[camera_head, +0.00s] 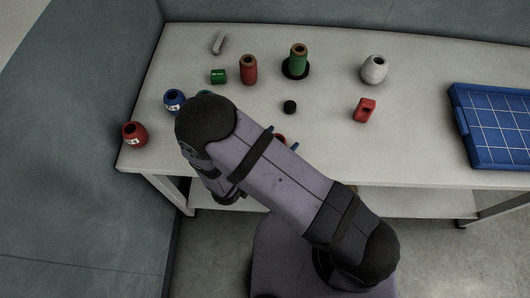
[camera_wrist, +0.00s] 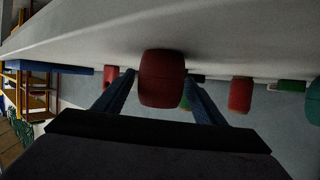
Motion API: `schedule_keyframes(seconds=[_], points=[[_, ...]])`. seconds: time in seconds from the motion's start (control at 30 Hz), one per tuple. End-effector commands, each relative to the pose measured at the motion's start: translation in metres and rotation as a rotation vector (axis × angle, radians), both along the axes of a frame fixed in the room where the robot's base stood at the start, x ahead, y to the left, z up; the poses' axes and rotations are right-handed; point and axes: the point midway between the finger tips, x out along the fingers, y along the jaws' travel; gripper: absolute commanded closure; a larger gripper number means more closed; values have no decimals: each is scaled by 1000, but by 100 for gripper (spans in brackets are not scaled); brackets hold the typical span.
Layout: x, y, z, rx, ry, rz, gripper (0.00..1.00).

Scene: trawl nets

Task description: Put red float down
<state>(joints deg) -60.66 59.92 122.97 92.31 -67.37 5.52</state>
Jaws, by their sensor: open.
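A red float (camera_wrist: 161,80) stands between the two blue fingers of my gripper (camera_wrist: 160,75) in the wrist view, which is upside down with the tabletop above. The float appears to rest on the table, and the fingers are open on either side of it. In the head view my arm hides most of this float; only a bit of red (camera_head: 281,138) shows between the fingertips. Another red float (camera_head: 134,134), with a white label, stands at the table's left edge.
On the white table (camera_head: 330,135) stand a blue float (camera_head: 174,100), a red spool (camera_head: 249,70), a green spool (camera_head: 298,61) on a black base, a white float (camera_head: 374,70), a red block (camera_head: 364,110) and a black puck (camera_head: 289,107). A blue tray (camera_head: 463,135) lies at right.

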Motion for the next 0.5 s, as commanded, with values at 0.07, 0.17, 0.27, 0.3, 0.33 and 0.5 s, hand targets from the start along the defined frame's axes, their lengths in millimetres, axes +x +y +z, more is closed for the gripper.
schedule_keyframes(seconds=[0.07,0.17,0.27,0.3,0.33,0.5], points=[[-11,9,4,1,-1,6,36],[-25,18,11,3,-1,6,36],[-39,27,17,3,0,6,36],[-44,30,20,2,0,5,36],[-48,33,22,2,-1,6,36],[-65,43,31,1,-1,3,36]])
